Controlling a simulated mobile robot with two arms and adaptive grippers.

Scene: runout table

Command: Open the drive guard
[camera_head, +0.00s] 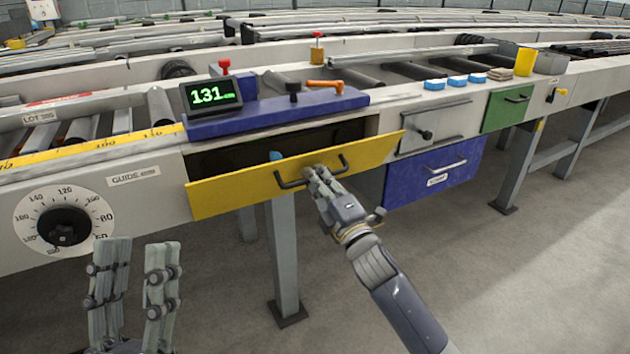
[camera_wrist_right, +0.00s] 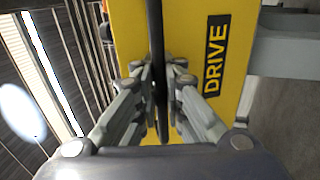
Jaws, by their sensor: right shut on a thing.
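The drive guard is a yellow panel (camera_head: 228,193) in the front of the runout table, labelled DRIVE in the right wrist view (camera_wrist_right: 190,15). It is tilted outward at the top, with a dark opening (camera_head: 240,157) showing behind it. Its black bar handle (camera_head: 291,183) runs across its upper middle. My right gripper (camera_head: 314,176) is shut on the handle; in the right wrist view its fingers (camera_wrist_right: 161,85) close on both sides of the black bar (camera_wrist_right: 156,40). My left gripper (camera_head: 134,250) is open and empty at the lower left, apart from the table.
A dial (camera_head: 64,226) is on the front at left. A blue stop block with a display reading 131 (camera_head: 211,95) sits above the guard. A grey panel (camera_head: 435,127), a blue drawer-like front (camera_head: 432,178) and a green panel (camera_head: 506,106) lie to the right. A table leg (camera_head: 285,260) stands below.

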